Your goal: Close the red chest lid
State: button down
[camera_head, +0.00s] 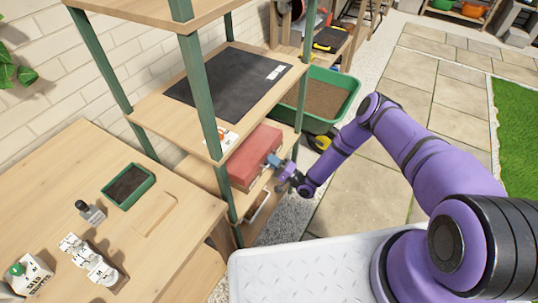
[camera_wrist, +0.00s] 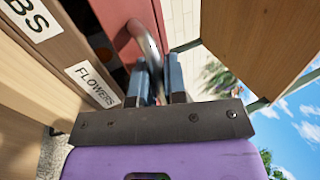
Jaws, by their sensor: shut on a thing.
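The red chest (camera_head: 252,155) sits on a lower shelf of the green-posted rack in the head view. Its red face (camera_wrist: 120,20) shows close up in the wrist view, with a curved grey metal handle (camera_wrist: 143,36) on it. My gripper (camera_head: 273,160) is at the chest's right-hand front side. In the wrist view my gripper (camera_wrist: 159,76) has its two blue fingers shut on the handle. A dark gap shows beside the red face. How far the lid stands open I cannot tell, as the shelf above and my gripper hide part of the chest.
The shelf above (camera_head: 146,101) carries a dark mat (camera_head: 230,78). A label reading FLOWERS (camera_wrist: 92,84) is near the fingers. A wooden board (camera_wrist: 250,45) is close on the right. A green tub of soil (camera_head: 335,97) stands behind; paving (camera_head: 345,195) is clear.

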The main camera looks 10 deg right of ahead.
jog(key=shift+s+d+f+t+y, duration=0.1)
jog(key=shift+f+t+y, duration=0.35)
jog(key=shift+f, duration=0.5)
jog(key=c, duration=1.5)
grip_release()
jog(key=shift+f, duration=0.1)
jog(key=shift+o, duration=0.2)
jog(key=v, duration=1)
jog(key=shift+s+d+f, duration=0.2)
jog(key=shift+d+f, duration=0.05)
jog(key=shift+d, duration=0.05)
jog(key=shift+d, duration=0.1)
